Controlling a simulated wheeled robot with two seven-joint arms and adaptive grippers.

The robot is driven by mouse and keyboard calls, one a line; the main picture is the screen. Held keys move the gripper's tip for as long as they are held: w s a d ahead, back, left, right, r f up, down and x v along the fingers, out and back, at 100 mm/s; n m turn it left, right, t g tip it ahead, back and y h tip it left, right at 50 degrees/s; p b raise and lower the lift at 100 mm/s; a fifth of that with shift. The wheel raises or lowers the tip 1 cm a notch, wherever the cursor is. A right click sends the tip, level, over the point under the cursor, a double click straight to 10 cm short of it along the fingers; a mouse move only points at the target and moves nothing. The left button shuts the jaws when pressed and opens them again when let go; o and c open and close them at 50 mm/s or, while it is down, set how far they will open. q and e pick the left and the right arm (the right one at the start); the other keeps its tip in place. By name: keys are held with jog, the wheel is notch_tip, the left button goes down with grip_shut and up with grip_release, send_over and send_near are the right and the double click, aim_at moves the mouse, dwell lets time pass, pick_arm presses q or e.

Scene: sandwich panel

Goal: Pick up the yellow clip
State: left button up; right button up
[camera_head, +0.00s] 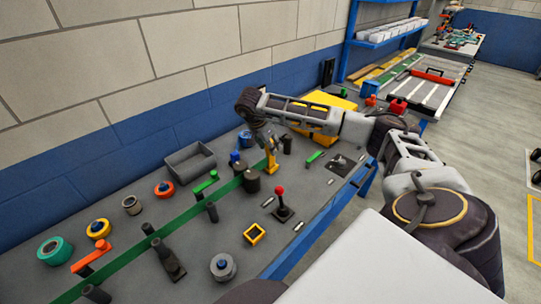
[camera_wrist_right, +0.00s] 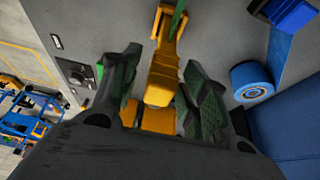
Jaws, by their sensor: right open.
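The yellow clip (camera_head: 271,162) stands upright on the grey workbench (camera_head: 222,203) near the far end of a long green strip (camera_head: 158,244). In the right wrist view the clip (camera_wrist_right: 163,62) runs down between my right gripper's two dark green finger pads. My right gripper (camera_wrist_right: 162,90) is open around the clip, with a pad on either side. In the head view my right arm reaches in from the right and the gripper (camera_head: 264,140) is just above the clip, partly hiding it. My left gripper is not in view.
A dark cylinder (camera_head: 251,182) and a blue-topped post (camera_head: 236,160) stand close by the clip. A red-knobbed lever (camera_head: 281,202), a grey bin (camera_head: 189,163) and a blue roll (camera_wrist_right: 252,82) are also near. A yellow box (camera_head: 322,113) sits behind my arm.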

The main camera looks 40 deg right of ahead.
jog(key=shift+d+f, duration=0.1)
jog(key=shift+f, duration=0.25)
jog(key=shift+p+x, duration=0.4)
jog(key=shift+x, duration=2.2)
jog(key=shift+w, duration=0.1)
grip_shut()
jog(key=shift+r, duration=0.1)
notch_tip(320, 180, up, 10)
jog(key=shift+f+b, duration=0.1)
jog(key=shift+b, duration=0.3)
